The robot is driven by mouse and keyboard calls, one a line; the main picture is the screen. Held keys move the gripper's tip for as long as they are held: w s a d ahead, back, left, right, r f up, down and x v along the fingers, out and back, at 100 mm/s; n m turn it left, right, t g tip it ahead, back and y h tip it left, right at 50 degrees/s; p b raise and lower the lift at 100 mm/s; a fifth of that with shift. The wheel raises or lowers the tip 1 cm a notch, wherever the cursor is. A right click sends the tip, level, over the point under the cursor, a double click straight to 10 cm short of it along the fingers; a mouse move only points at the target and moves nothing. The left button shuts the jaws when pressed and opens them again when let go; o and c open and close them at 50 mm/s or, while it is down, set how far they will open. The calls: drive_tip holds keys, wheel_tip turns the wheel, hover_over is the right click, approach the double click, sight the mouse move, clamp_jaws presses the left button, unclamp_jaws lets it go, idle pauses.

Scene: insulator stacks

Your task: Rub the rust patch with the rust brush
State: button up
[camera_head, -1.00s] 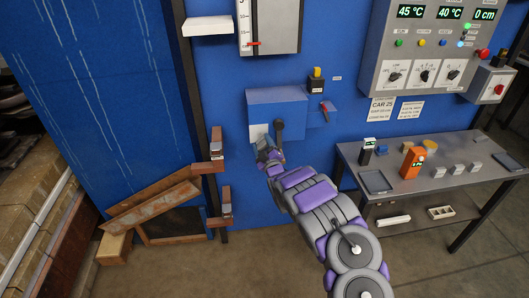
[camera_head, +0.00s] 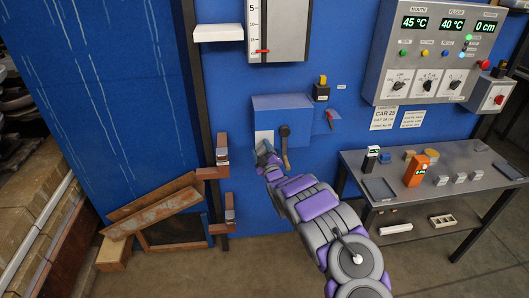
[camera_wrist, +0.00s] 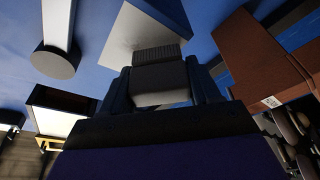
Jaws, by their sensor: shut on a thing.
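My gripper (camera_head: 266,150) is at the lower left of the blue box on the blue wall, in front of a pale grey plate (camera_head: 264,137). In the wrist view my gripper (camera_wrist: 160,88) is shut on a grey block with a dark ribbed or bristled end, which appears to be the rust brush (camera_wrist: 158,74). Its dark end lies against or just in front of the pale plate (camera_wrist: 137,32); contact cannot be told. No distinct rust patch shows on the visible part of the plate; the brush covers some of it.
A dark-headed lever with a wooden handle (camera_head: 285,146) hangs just right of my gripper. Brown brackets (camera_head: 213,172) stick out at left. A grey table (camera_head: 400,180) with small items stands at right.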

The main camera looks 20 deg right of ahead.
sight(270, 141)
drive_tip(key=shift+w+d, duration=0.15)
drive_tip(key=shift+d, duration=0.1)
drive_tip(key=shift+w+d+f+b, duration=0.1)
drive_tip(key=shift+d+b, duration=0.1)
drive_tip(key=shift+d, duration=0.25)
drive_tip(key=shift+w+d+f+b, duration=0.1)
drive_tip(key=shift+d+b, duration=0.05)
drive_tip(key=shift+d, duration=0.25)
drive_tip(key=shift+w+a+r+b, duration=0.15)
drive_tip(key=shift+w+a+b, duration=0.2)
drive_tip(key=shift+a, duration=0.3)
drive_tip(key=shift+s+d, duration=0.2)
drive_tip(key=shift+d, duration=0.55)
drive_tip(key=shift+s+d, duration=0.25)
drive_tip(key=shift+d, duration=0.5)
drive_tip(key=shift+s+d, duration=0.2)
drive_tip(key=shift+d, duration=0.55)
drive_tip(key=shift+a, duration=0.1)
drive_tip(key=shift+w+a, duration=0.25)
drive_tip(key=shift+a, duration=0.7)
drive_tip(key=shift+w+a, duration=0.2)
drive_tip(key=shift+a, duration=0.75)
